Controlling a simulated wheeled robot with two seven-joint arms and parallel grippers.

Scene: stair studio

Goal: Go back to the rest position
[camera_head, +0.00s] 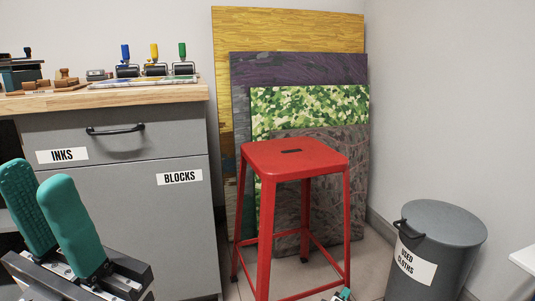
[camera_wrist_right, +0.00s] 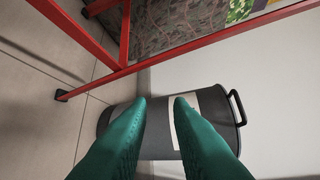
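My left gripper (camera_head: 52,215) is at the lower left of the head view, in front of the grey cabinet. Its two teal fingers stand apart with nothing between them. My right gripper (camera_wrist_right: 159,100) shows in the right wrist view, with its two teal fingers apart and empty. The grey bin lies beyond those fingers in that view. In the head view only a small teal tip of the right gripper (camera_head: 344,294) shows at the bottom edge, near the stool's legs.
A red stool (camera_head: 295,158) stands before several leaning panels (camera_head: 290,30). A grey bin (camera_head: 446,222) labelled "USED CLOTHS" stands at right. The cabinet (camera_head: 120,215) at left carries a wooden top (camera_head: 110,97) with rollers and stamps. A white surface edge (camera_head: 524,259) shows at far right.

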